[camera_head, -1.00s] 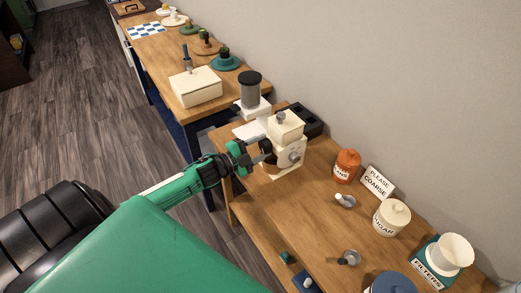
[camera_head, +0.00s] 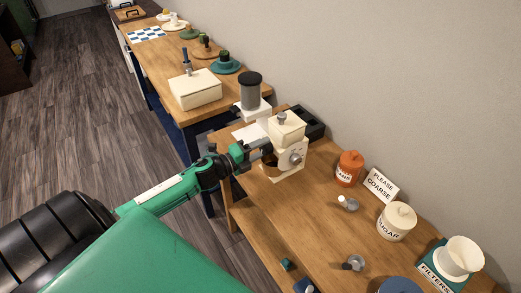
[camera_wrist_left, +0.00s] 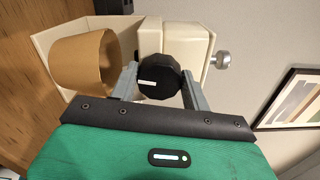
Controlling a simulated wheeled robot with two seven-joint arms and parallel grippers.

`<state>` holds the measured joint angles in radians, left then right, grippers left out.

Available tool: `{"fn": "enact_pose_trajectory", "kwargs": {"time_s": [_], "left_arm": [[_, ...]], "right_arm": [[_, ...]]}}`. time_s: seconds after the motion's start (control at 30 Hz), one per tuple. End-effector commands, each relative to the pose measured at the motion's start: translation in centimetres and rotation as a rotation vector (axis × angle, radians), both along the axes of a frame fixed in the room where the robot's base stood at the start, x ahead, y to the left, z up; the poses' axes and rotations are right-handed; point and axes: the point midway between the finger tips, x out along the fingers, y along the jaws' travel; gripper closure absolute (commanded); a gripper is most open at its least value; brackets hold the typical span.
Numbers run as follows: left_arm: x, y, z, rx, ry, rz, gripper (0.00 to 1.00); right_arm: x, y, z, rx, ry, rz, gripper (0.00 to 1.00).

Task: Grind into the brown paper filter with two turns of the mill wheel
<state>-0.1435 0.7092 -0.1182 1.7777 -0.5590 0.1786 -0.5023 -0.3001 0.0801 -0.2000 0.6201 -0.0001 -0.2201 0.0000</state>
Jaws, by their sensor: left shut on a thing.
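The cream mill (camera_head: 287,130) stands on the wooden counter, with a grey round fitting on its front side. My left gripper (camera_head: 264,148) is at the mill's left side. In the left wrist view its two fingers (camera_wrist_left: 160,88) are shut on the black mill wheel (camera_wrist_left: 158,73), one on each side. The brown paper filter (camera_wrist_left: 85,60) sits upright in the mill's cream lower bay, beside the wheel. In the head view only a brown sliver of it shows below the gripper. My right gripper is not in view.
On the counter to the right are an orange beans jar (camera_head: 349,170), a coarse sign (camera_head: 381,184), a sugar pot (camera_head: 397,222) and a filters holder (camera_head: 458,258). Small scoops lie in front. A black tray (camera_head: 308,123) is behind the mill.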

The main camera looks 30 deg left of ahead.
Motion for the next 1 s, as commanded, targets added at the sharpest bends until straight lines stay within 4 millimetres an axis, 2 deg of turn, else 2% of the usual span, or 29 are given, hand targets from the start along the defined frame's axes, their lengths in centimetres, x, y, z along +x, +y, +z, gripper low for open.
{"fn": "enact_pose_trajectory", "kwargs": {"time_s": [0.47, 0.5, 0.6, 1.0], "left_arm": [[-0.08, -0.08, -0.13, 0.015, -0.004, -0.002, 0.75], [-0.08, -0.08, -0.13, 0.015, -0.004, -0.002, 0.51], [-0.06, -0.07, -0.11, 0.014, -0.003, -0.002, 0.31], [-0.45, 0.15, -0.17, 0.014, -0.003, -0.001, 0.31]], "right_arm": [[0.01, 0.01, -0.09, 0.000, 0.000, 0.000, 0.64], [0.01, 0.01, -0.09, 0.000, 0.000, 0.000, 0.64], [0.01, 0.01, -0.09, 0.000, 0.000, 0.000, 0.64], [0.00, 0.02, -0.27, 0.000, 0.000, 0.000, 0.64]]}}
